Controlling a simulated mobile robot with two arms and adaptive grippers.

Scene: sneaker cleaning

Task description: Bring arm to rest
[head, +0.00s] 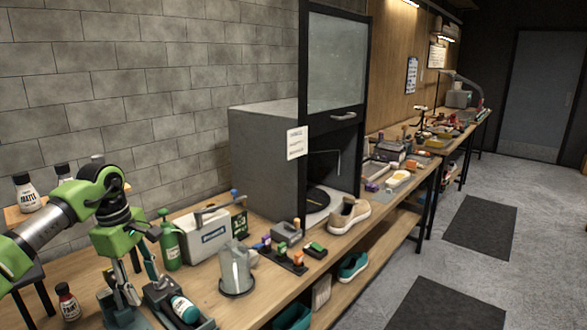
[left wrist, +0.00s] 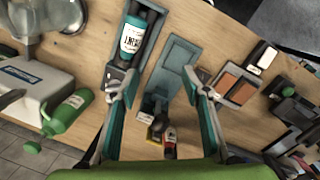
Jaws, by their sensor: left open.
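My left arm comes in from the left in the head view, and its left gripper (head: 138,286) points down over the near left part of the workbench (head: 205,283). In the left wrist view the two fingers of this gripper (left wrist: 152,88) stand wide apart with nothing gripped between them. A grey-teal holder (left wrist: 180,60) lies below and beyond the fingertips. My right gripper is in neither view.
A green spray bottle (head: 170,246), a white-grey box (head: 208,236) and a clear jug (head: 236,270) stand close by. A grey cabinet (head: 262,160) has its glass door raised. A beige shoe (head: 348,215) sits before it. Open floor (head: 432,250) lies right.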

